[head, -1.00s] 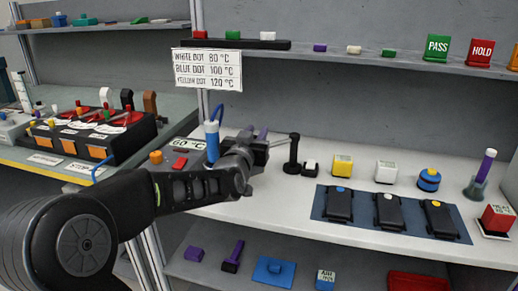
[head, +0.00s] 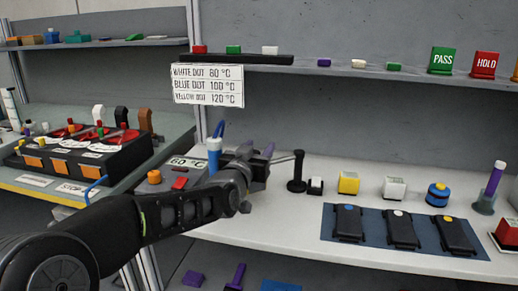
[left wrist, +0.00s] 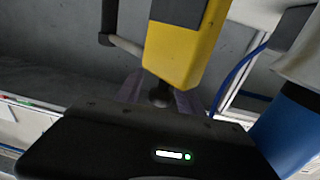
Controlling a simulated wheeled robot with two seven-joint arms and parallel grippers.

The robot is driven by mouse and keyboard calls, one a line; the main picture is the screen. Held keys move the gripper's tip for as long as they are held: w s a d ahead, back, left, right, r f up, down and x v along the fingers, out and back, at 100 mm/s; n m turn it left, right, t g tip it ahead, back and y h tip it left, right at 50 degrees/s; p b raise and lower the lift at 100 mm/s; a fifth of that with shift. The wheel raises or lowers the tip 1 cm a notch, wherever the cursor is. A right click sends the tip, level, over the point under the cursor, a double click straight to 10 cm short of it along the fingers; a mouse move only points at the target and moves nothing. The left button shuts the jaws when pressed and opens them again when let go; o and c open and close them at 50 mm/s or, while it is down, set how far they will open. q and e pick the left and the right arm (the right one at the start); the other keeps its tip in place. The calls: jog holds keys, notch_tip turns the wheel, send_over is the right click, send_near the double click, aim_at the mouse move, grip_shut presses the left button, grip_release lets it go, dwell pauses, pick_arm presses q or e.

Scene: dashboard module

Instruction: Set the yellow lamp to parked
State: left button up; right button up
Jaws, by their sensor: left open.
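My left gripper (head: 260,163) is open above the white worktop, beside the 60 °C station and left of a black post with a side arm (head: 297,172). In the left wrist view, a yellow body with a dark face (left wrist: 185,50) is close in front of the gripper, with a dark round knob (left wrist: 160,95) below it between the open fingers. I cannot tell whether the fingers touch it. This yellow body is hidden behind the gripper in the head view, and I cannot tell for sure that it is the lamp. My right gripper is not in view.
A blue-handled tool (head: 214,155) stands close to the gripper's left. A yellow cube (head: 348,182), a white cube (head: 394,188) and a blue mat (head: 328,225) with three black units lie to the right. A temperature sign (head: 207,85) hangs above.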

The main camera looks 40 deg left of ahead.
pick_arm(q)
jog(key=shift+s, duration=0.1)
jog(key=v, duration=0.7)
jog(key=shift+s, duration=0.3)
jog(key=shift+d, duration=0.1)
jog(key=shift+c, duration=0.4)
